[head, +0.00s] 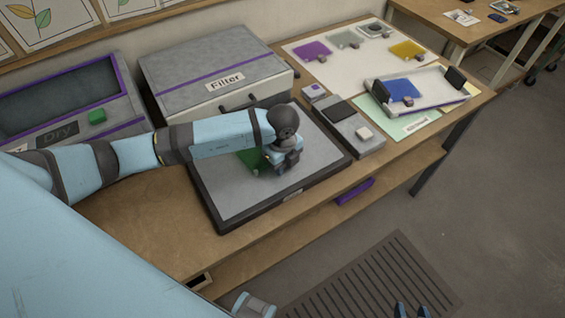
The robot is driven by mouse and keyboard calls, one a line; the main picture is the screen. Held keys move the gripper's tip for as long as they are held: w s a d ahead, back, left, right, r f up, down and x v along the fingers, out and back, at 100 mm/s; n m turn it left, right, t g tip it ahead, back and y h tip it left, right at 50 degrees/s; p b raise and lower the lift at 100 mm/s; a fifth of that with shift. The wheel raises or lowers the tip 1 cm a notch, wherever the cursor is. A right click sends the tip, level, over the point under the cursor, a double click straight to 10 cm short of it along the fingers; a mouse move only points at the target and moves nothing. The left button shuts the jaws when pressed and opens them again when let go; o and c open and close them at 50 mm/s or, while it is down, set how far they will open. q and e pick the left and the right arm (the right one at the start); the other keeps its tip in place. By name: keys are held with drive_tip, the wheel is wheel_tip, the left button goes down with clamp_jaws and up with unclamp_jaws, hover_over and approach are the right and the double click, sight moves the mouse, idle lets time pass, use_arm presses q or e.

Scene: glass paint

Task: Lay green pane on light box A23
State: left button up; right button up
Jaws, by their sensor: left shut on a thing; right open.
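The light box (225,200), a grey panel in a dark frame, lies on the middle of the wooden table; its small front label is too small to read. My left gripper (284,168) points down over the light box and is shut on the green pane (248,160). The pane is low over the panel, towards its back half, partly hidden by my arm and wrist. I cannot tell whether it touches the panel. My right gripper (411,311) shows only its fingertips at the bottom edge, apart and empty, over the floor.
A grey Filter box (215,65) stands behind the light box, and a Dry bin (75,95) with a green block is at left. A grey block with dark and white pads (355,128) is close at right. A rack with a blue pane (404,88) stands farther right.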

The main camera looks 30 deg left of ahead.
use_arm(q)
drive_tip(key=shift+f, duration=0.2)
idle(0.3)
drive_tip(key=o, duration=1.1)
drive_tip(key=shift+c, duration=0.2)
wheel_tip(320, 180, up, 23)
drive_tip(key=p, duration=0.5)
drive_tip(key=shift+f, duration=0.1)
